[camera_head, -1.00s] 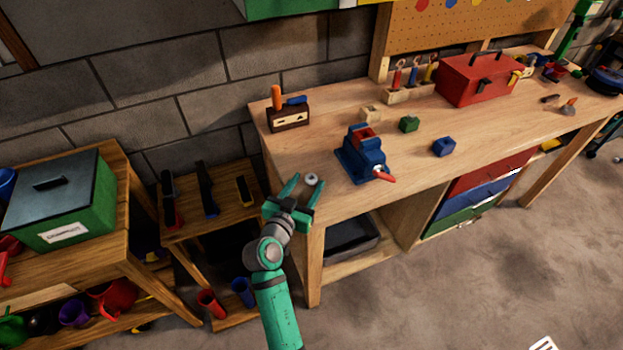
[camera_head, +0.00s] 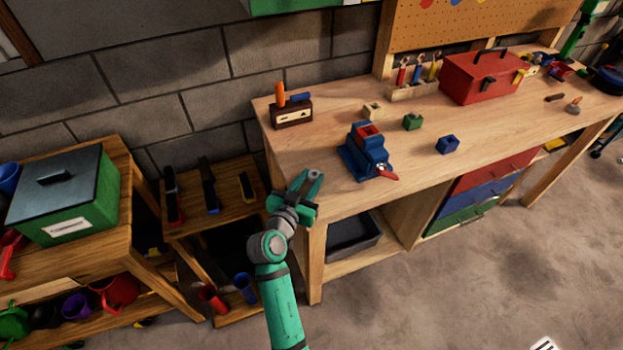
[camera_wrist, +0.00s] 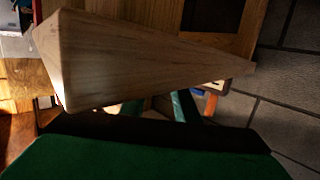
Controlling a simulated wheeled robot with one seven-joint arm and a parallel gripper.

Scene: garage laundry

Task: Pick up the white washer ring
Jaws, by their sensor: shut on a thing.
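My gripper (camera_head: 308,182) is at the left front corner of the wooden workbench (camera_head: 330,208). Its green fingers are closed together on the white washer ring (camera_head: 314,173), which shows only as a small pale spot between the fingertips. The fingers hide most of the ring. In the wrist view the green fingers (camera_wrist: 180,106) show only partly, behind a wooden piece, and I cannot make out the ring there.
A blue vise (camera_head: 365,155) stands right of my gripper on the bench. Behind are a brown block with an orange handle (camera_head: 291,113), small blocks and a red toolbox (camera_head: 484,78). Left are a low wooden shelf (camera_head: 222,216) and a green bin (camera_head: 66,197).

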